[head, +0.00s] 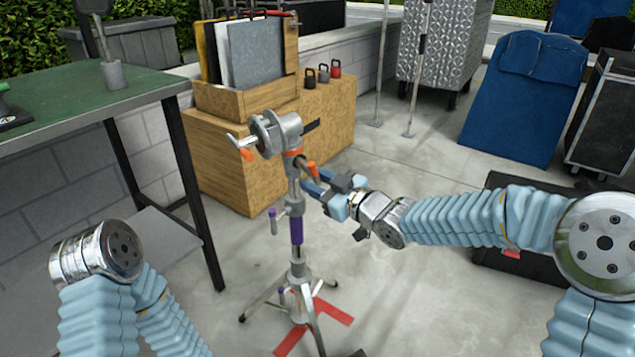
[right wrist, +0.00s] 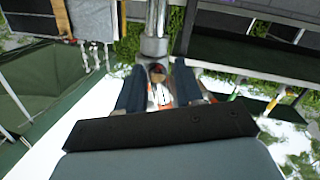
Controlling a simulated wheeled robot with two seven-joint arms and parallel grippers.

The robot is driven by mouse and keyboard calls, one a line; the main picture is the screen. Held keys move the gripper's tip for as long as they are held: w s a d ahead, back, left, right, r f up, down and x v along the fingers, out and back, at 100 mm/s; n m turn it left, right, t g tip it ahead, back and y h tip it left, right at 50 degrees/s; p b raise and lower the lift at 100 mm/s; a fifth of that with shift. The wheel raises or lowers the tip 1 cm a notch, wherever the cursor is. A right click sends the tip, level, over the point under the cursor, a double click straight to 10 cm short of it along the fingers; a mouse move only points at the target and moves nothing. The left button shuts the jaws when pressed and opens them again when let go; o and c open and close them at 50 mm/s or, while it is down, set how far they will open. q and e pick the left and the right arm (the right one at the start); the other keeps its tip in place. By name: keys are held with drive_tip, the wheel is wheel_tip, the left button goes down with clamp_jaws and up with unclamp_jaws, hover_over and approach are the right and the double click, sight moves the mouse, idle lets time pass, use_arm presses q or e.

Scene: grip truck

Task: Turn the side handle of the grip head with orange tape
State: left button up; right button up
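A grey metal grip head (head: 278,133) sits on top of an upright stand, with a ring of orange tape (head: 292,153) below it. A side handle with an orange end (head: 312,169) sticks out toward my right gripper. Another orange-tipped handle (head: 247,155) is on the left of the head. My right gripper (head: 308,186) is beside the stand, just below the tape. In the right wrist view its two dark blue fingers (right wrist: 158,88) are apart, with a round metal end (right wrist: 157,73) between or just beyond them; contact cannot be told. My left gripper is out of view.
The stand has purple tape (head: 296,230) lower down and spread legs over red floor marks (head: 327,313). A wooden cabinet (head: 222,152) stands close behind it. A green-topped table (head: 85,103) is at left.

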drive_tip(key=v, duration=1.3)
drive_tip(key=shift+s+d, duration=0.25)
drive_tip(key=shift+s, duration=0.05)
wheel_tip(320, 180, down, 22)
drive_tip(key=d+m+g+h+p, duration=0.1)
drive_tip(key=m+g+h+p, duration=0.15)
drive_tip(key=m+h, duration=0.4)
drive_tip(key=s+f+m+g+h+p, duration=0.1)
drive_tip(key=s+f+m+g, duration=0.6)
drive_tip(key=s+f, duration=1.2)
drive_tip(key=shift+s+g, duration=0.65)
drive_tip(key=shift+g, duration=0.5)
